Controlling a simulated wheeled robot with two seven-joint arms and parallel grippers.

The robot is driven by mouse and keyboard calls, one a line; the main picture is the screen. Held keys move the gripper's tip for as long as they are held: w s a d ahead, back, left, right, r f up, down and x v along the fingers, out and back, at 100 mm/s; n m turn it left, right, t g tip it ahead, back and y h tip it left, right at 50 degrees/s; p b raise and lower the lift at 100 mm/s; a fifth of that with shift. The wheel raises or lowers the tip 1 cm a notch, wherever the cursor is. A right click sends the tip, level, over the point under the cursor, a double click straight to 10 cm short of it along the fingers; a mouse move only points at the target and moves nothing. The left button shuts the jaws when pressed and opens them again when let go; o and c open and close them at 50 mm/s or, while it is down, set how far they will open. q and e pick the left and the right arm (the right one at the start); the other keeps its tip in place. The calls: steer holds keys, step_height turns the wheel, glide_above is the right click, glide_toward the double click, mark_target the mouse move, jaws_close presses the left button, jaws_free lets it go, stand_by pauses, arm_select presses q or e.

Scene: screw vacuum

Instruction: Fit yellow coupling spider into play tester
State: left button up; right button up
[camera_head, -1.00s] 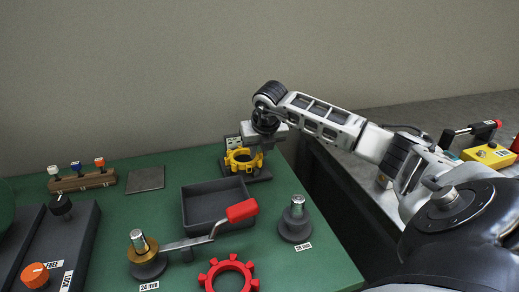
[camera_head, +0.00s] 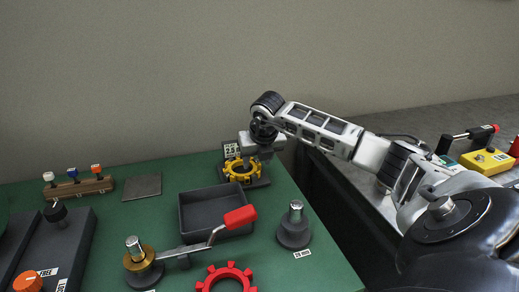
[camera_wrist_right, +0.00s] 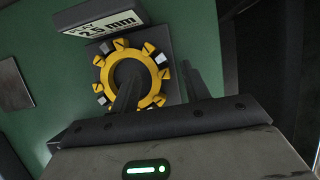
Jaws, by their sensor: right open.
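The yellow coupling spider (camera_head: 231,174), a toothed ring, sits flat on the dark play tester (camera_head: 262,183) at the back right of the green table. In the right wrist view the spider (camera_wrist_right: 105,75) lies on the tester plate, and the tester's display (camera_wrist_right: 108,25) reads 2.5 mm. My right gripper (camera_head: 257,161) is above the spider's right side. In the wrist view its open fingers (camera_wrist_right: 160,85) show, one over the ring's hole and one beyond its right rim; touching cannot be told. My left gripper is not in view.
A dark tray (camera_head: 205,213) stands in front of the tester. A red-handled lever (camera_head: 239,216), a dark post (camera_head: 294,228), a brass-collared post (camera_head: 141,257) and a red toothed ring (camera_head: 229,270) are nearer. A grey plate (camera_head: 142,186) lies left.

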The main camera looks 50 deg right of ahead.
steer(key=shift+s+r, duration=0.2)
steer(key=shift+r, duration=0.4)
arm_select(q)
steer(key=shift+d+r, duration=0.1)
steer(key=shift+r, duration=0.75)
arm_select(e)
steer(key=v, duration=1.4)
steer(key=shift+s+r, duration=0.2)
steer(key=shift+r, duration=0.1)
steer(key=shift+a, duration=0.15)
